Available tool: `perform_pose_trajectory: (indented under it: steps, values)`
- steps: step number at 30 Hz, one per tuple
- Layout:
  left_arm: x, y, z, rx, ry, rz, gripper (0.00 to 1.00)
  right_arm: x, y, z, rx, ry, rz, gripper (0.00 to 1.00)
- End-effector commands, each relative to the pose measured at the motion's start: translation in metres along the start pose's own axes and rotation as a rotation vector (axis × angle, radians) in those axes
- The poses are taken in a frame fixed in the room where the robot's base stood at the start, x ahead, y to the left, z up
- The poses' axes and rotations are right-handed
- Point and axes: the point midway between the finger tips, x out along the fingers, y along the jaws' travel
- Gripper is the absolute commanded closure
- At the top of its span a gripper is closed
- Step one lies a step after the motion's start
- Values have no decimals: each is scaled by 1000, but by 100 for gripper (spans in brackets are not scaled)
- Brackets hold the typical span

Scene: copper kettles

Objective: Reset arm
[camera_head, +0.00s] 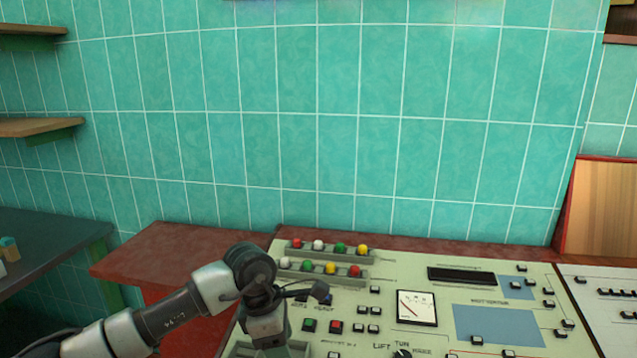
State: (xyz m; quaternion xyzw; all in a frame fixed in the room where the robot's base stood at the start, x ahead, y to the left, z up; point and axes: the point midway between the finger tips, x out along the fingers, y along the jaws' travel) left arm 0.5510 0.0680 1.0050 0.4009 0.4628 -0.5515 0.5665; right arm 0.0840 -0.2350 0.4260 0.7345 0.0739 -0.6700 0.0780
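My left arm (150,325) comes in from the lower left and bends down at the wrist over the left part of a pale green control panel (375,275). My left gripper (268,338) points down at the bottom edge of the view. Its fingertips are not clearly visible, so I cannot tell whether it is open or shut, or whether it touches the panel. A thin dark cable or bracket (300,292) sticks out to the right of the wrist. My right arm and gripper are not in view.
Two rows of coloured knobs (318,248) sit at the panel's upper left. A dial gauge (417,308), small black buttons and green and red buttons (336,326) lie right of my wrist. A red-brown surface (170,250), dark table (45,245) and shelves (40,127) are left.

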Motion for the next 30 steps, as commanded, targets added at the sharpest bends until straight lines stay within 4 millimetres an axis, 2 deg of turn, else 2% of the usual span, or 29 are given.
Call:
perform_pose_trajectory:
  steps: [6,11,15,18,20,23,26,30]
  values:
    - [22,-32,47,-14,-286,-83,47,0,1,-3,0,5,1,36]
    - [24,-62,92,-78,-589,-178,47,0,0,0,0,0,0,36]
    - [4,-92,132,-238,-973,-318,47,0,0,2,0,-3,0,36]
    - [-24,-102,146,-426,-1268,-432,47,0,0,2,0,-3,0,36]
    - [-41,-101,146,-562,-1432,-499,47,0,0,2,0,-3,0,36]
    - [-65,-91,130,-824,-1680,-604,47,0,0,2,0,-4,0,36]
    - [-76,-75,98,-1130,-1891,-698,47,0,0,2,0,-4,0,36]
    - [-65,-57,35,-1625,-2109,-801,47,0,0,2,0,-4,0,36]
